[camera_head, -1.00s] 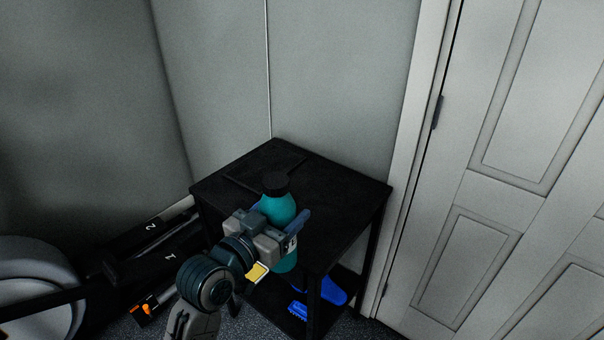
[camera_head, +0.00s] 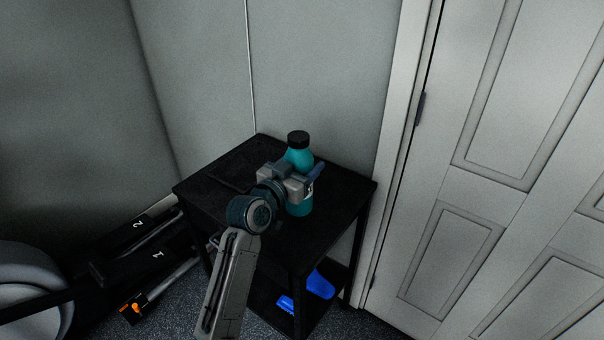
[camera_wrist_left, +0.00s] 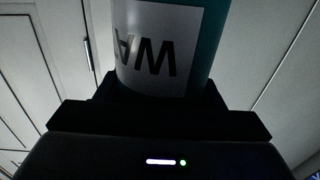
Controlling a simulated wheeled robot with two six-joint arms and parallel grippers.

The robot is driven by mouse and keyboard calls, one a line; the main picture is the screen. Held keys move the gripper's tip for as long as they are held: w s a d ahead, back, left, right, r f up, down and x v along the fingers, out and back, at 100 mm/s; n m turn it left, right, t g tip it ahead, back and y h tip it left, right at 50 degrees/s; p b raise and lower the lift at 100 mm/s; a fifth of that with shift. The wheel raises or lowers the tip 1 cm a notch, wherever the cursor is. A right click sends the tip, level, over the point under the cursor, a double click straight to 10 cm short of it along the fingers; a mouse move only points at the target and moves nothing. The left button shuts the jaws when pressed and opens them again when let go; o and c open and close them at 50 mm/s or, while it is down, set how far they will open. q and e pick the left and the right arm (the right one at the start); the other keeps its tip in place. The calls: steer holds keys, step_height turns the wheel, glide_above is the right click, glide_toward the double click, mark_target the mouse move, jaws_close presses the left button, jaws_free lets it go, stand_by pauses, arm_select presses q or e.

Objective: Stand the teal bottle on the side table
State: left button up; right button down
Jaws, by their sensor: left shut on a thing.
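The teal bottle (camera_head: 299,157) with a black cap is upright over the black side table (camera_head: 212,203) in the head view. My left gripper (camera_head: 311,184) is shut around the bottle's middle. The bottle's lower end shows below the gripper, against the table top; I cannot tell whether it touches the top. In the left wrist view the bottle (camera_wrist_left: 207,45) and its white label with dark letters fill the upper middle, between the jaws. My right gripper is not in view.
A dark flat thing (camera_head: 228,184) lies on the table's left part. Blue objects (camera_head: 318,285) are on the lower shelf. Walls stand close behind the table, and a white panelled door (camera_head: 500,150) is at right. Black gear numbered 1 and 2 (camera_head: 140,240) is on the floor at left.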

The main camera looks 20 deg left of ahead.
arm_select(q)
step_height(320, 180, down, 4)
steer(key=shift+r, duration=0.25)
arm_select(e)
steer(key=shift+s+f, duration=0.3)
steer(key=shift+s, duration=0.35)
arm_select(q)
steer(key=shift+f, duration=0.1)
steer(key=o, duration=1)
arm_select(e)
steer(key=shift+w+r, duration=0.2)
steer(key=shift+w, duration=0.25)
